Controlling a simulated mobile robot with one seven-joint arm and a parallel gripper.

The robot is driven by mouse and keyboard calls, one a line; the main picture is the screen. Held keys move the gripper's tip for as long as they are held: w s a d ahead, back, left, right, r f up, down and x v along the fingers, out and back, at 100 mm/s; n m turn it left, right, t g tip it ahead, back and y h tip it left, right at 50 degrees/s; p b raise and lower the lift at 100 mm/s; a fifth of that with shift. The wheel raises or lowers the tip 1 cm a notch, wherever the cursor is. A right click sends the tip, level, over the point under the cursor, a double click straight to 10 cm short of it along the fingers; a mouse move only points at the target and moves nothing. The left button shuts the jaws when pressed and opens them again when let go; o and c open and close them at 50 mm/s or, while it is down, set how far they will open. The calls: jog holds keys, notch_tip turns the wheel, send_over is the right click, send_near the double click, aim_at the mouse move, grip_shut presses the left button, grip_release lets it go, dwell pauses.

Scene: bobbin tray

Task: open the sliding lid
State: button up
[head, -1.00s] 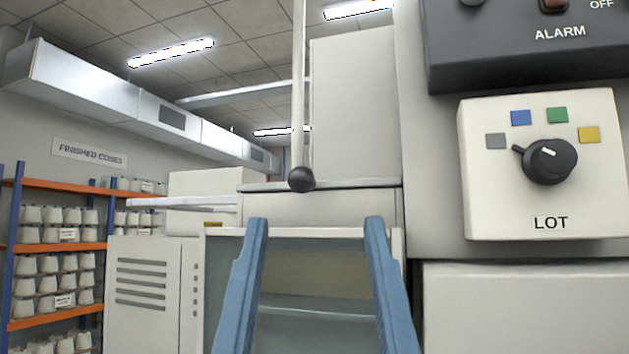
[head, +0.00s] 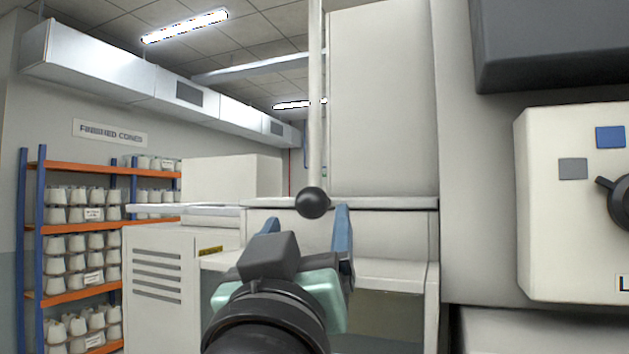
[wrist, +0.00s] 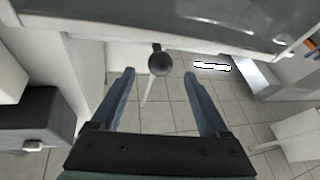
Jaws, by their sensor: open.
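A dark ball knob (head: 313,202) sits at the lower end of a pale upright rod (head: 316,110) in the head view. The knob also shows in the wrist view (wrist: 160,62), just ahead of my fingertips and roughly between them. My gripper (head: 307,216) is open, its blue fingers pointing away from the head camera, and one finger is mostly hidden behind the gripper body. The fingers stand apart and empty in the wrist view (wrist: 160,75). I cannot tell whether either finger touches the knob. Which panel is the sliding lid is unclear; a glossy grey panel (wrist: 190,22) spans the wrist view's top.
A pale machine cabinet (head: 385,110) rises behind the rod. A LOT dial box (head: 560,235) juts out at the right. A vented cabinet (head: 155,275) stands at the left, and orange shelves (head: 65,228) of cones are farther back. Tiled floor (wrist: 160,120) shows below.

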aim_at(310, 209)
jog(key=p+x, duration=0.2)
jog(key=x, duration=0.3)
jog(key=shift+w+r+p, duration=0.25)
jog(key=shift+r+p, duration=0.05)
jog(key=shift+p, duration=0.05)
jog(key=shift+w+d, duration=0.1)
jog(key=shift+w, duration=0.4)
grip_shut()
dwell(0.7)
